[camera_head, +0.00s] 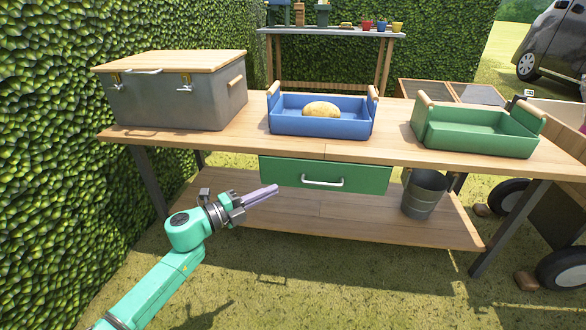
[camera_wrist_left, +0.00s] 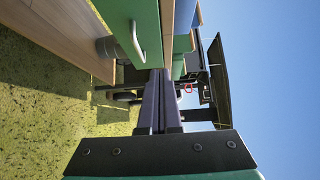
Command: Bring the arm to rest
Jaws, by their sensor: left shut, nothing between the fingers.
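My left arm comes in from the lower left in the head view. Its gripper (camera_head: 272,190) is shut and empty, in front of the workbench and a little left of the green drawer (camera_head: 310,176) with its pale handle. In the left wrist view the two purple fingers (camera_wrist_left: 159,78) lie together with nothing between them. That view is turned on its side, and the green drawer front (camera_wrist_left: 135,22) shows at its upper left. My right gripper is in neither view.
The workbench (camera_head: 255,142) carries a grey lidded box (camera_head: 165,105), a blue tray (camera_head: 322,128) holding a yellowish lump (camera_head: 321,109), and an empty green tray (camera_head: 480,145). A metal bucket (camera_head: 423,197) stands on the lower shelf (camera_head: 320,218). A hedge (camera_head: 45,150) rises at left. Grass in front is clear.

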